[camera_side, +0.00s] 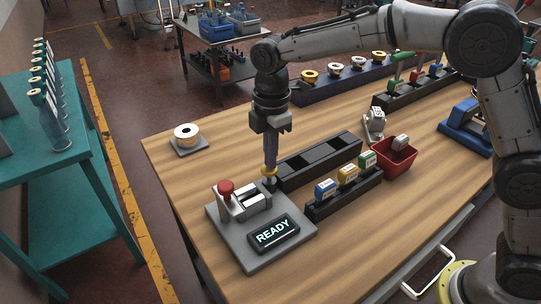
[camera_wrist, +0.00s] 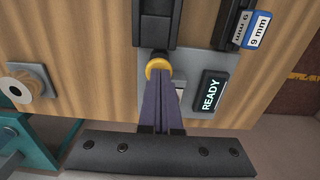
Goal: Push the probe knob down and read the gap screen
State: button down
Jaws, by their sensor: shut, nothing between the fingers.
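The gap gauge is a grey plate (camera_side: 245,258) at the table's near left corner. It carries a red knob (camera_side: 226,187) on a metal post, a metal block (camera_side: 252,202) and a dark screen (camera_side: 272,234) reading READY. The screen (camera_wrist: 209,91) also shows in the wrist view. My gripper (camera_side: 270,165) is shut and points down above the plate's back edge, right of the red knob. A yellow round piece (camera_side: 269,172) sits at its fingertips, also in the wrist view (camera_wrist: 158,67); I cannot tell whether they touch. The red knob is hidden in the wrist view.
A black slotted rack (camera_side: 318,160) stands just behind the plate. A rack with blue, yellow and green labelled blocks (camera_side: 347,174) stands to the right, beside a red bin (camera_side: 397,160). A tape-like roll (camera_side: 187,133) lies at the left. Bare table lies in front right.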

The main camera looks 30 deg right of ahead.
jog(key=shift+f, duration=0.1)
jog(key=shift+f, duration=1.25)
notch_tip(320, 180, up, 14)
jog(key=shift+r, duration=0.25)
